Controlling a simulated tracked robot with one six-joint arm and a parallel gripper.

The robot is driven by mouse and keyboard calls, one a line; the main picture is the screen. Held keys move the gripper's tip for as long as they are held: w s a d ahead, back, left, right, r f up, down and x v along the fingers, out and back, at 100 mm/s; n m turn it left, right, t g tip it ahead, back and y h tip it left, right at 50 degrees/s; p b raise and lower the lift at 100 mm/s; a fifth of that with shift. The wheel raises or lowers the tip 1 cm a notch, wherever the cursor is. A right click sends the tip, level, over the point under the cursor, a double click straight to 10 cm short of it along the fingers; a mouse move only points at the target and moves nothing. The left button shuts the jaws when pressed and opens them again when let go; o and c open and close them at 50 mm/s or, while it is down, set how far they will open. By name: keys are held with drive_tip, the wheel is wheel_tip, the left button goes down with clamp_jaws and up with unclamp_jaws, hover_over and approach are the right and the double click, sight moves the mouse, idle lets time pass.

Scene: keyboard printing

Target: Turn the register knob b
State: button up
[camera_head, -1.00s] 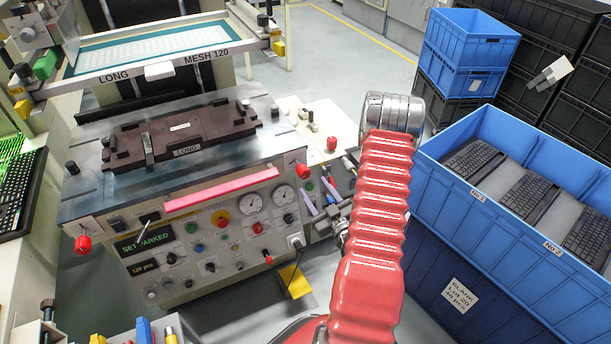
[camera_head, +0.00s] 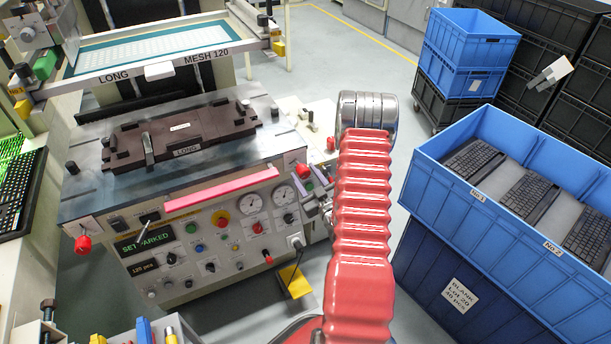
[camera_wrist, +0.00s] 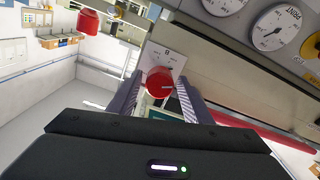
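The red register knob b (camera_head: 302,170) is at the right front corner of the press in the head view. In the wrist view the knob (camera_wrist: 159,83) sits on a pale plate marked B, with a white line on its face. My gripper (camera_wrist: 157,100) is open, with one finger to each side of the knob and small gaps showing; I cannot tell how far the fingertips reach along it. In the head view my gripper (camera_head: 320,198) is partly hidden behind my red-sleeved arm.
Dial gauges (camera_head: 250,203) and a control panel lie left of the knob. A pink bar (camera_head: 222,188) runs along the press front. Another red knob (camera_head: 83,244) is at the left corner. A blue crate of keyboards (camera_head: 560,155) stands to the right.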

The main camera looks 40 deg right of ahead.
drive_tip(key=c, duration=0.9)
drive_tip(key=shift+o, duration=0.2)
drive_tip(key=shift+m, duration=1.4)
drive_tip(key=o, duration=1)
drive_tip(key=shift+o, duration=0.2)
drive_tip(key=shift+s, duration=0.15)
